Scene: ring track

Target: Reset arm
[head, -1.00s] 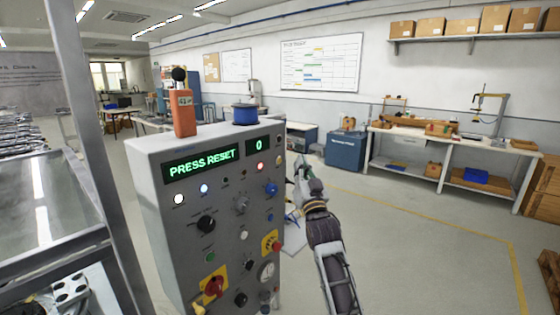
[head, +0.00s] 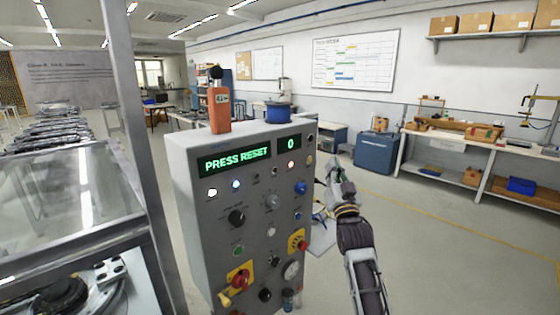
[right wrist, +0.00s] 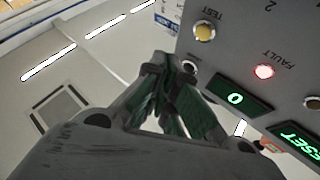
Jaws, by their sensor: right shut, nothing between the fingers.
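A grey control cabinet (head: 205,150) stands in the middle of the head view. White, blue and red lamps glow on the panel. My right gripper (head: 334,170) is shut and empty, just right of the cabinet's edge in the picture. In the right wrist view my shut fingers (right wrist: 175,75) appear beside the panel, near a yellow TEST button (right wrist: 204,31) and a lit red FAULT lamp (right wrist: 264,72). Contact cannot be told. My left gripper is not in view.
A metal post (head: 140,140) and glass-sided machine (head: 85,190) stand to the left. A blue chest (head: 376,153) and workbench (head: 440,147) lie beyond open floor at the right.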

